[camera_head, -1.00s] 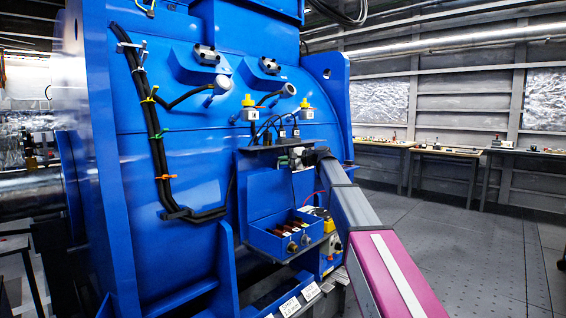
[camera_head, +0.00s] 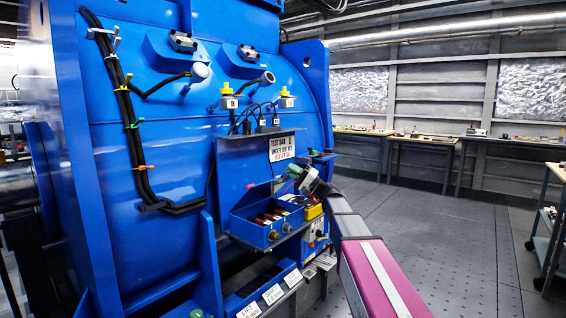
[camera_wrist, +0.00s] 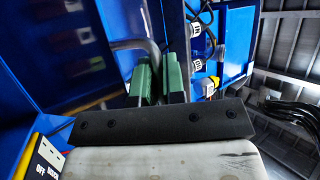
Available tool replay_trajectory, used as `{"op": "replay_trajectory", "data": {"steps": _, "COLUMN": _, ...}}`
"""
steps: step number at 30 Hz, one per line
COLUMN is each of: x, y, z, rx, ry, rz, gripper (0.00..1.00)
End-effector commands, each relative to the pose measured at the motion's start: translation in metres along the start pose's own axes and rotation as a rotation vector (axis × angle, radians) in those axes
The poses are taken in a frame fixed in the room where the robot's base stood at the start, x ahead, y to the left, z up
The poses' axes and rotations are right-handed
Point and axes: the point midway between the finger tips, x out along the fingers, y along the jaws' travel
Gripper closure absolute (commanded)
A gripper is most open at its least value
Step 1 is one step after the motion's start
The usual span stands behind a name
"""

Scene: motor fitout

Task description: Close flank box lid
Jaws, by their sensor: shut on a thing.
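The blue flank box (camera_head: 262,238) hangs on the side of the big blue motor, open at the top, with brown and metal fittings inside. A blue panel (camera_head: 232,165) that appears to be its lid stands upright behind the opening and bears a white sign (camera_head: 282,148). My gripper (camera_head: 292,172) is in front of the panel's lower right part, above the box's right end. In the wrist view, its green fingers (camera_wrist: 160,75) are shut on a grey bent bar (camera_wrist: 136,45) beside a glossy blue surface. Whether this bar belongs to the lid is unclear.
Yellow-topped connectors (camera_head: 286,97) and black cables are above the panel. A yellow-and-blue switch unit (camera_head: 316,230) sits right of the box. Labelled blue bins (camera_head: 262,285) lie below. Open floor (camera_head: 410,235) spreads right, with workbenches (camera_head: 420,139) along the far wall.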

Motion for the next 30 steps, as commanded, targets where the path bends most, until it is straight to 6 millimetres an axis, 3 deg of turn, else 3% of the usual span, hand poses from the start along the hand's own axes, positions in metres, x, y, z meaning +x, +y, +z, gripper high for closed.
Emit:
{"op": "replay_trajectory", "data": {"steps": 7, "x": -0.036, "y": 0.011, "z": 0.015, "rx": -0.059, "ry": 0.000, "rz": -0.145, "gripper": 1.00}}
{"op": "replay_trajectory", "data": {"steps": 21, "x": -0.101, "y": 0.054, "z": 0.042, "rx": -0.056, "ry": 0.000, "rz": -0.139, "gripper": 1.00}}
{"op": "replay_trajectory", "data": {"steps": 30, "x": -0.126, "y": 0.084, "z": 0.051, "rx": -0.057, "ry": -0.001, "rz": -0.139, "gripper": 1.00}}
